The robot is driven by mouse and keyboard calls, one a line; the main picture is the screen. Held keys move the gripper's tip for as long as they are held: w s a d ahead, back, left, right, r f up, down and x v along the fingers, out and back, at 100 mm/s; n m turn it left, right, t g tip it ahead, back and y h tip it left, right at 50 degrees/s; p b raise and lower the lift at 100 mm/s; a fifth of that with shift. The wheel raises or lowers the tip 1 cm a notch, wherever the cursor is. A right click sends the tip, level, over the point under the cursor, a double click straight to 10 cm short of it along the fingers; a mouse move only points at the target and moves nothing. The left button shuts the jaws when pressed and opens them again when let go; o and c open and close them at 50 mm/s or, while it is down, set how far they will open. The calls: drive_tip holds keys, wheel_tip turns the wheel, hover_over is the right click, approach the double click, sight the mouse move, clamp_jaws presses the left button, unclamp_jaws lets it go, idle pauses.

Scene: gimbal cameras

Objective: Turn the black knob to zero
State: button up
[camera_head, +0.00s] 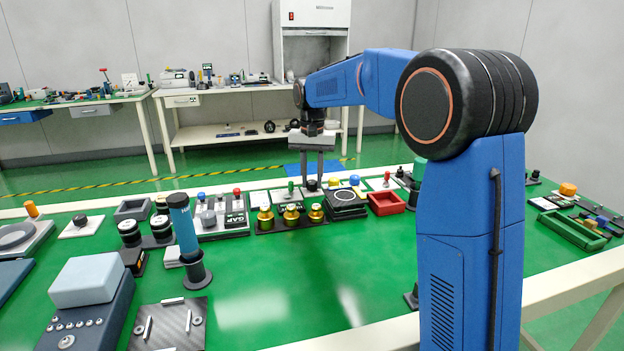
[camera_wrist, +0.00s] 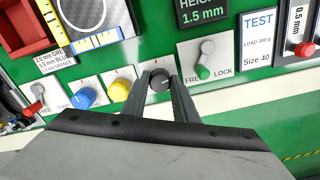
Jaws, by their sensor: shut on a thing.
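The black knob (camera_wrist: 159,82) sits on a pale plate in the wrist view, between the two fingers of my gripper (camera_wrist: 160,84). The fingers close on it from both sides. In the head view my gripper (camera_head: 312,184) points down at the back row of the bench, and the black knob (camera_head: 312,186) shows small between the fingertips. Which way the knob's pointer faces is too small to tell, and the fingers cover part of its plate.
A yellow knob (camera_wrist: 120,90) and a blue knob (camera_wrist: 84,98) stand beside it in the wrist view. A red tray (camera_head: 386,203) is nearby. The green bench front (camera_head: 290,295) has bare room.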

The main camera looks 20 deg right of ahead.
drive_tip(key=n, duration=0.4)
drive_tip(key=shift+n, duration=0.3)
drive_tip(key=n, duration=0.3)
drive_tip(key=shift+n, duration=0.4)
drive_tip(key=n, duration=0.3)
drive_tip(key=shift+n, duration=2.1)
drive_tip(key=o, duration=1.1)
drive_tip(key=shift+c, duration=0.2)
drive_tip(key=shift+r, duration=0.1)
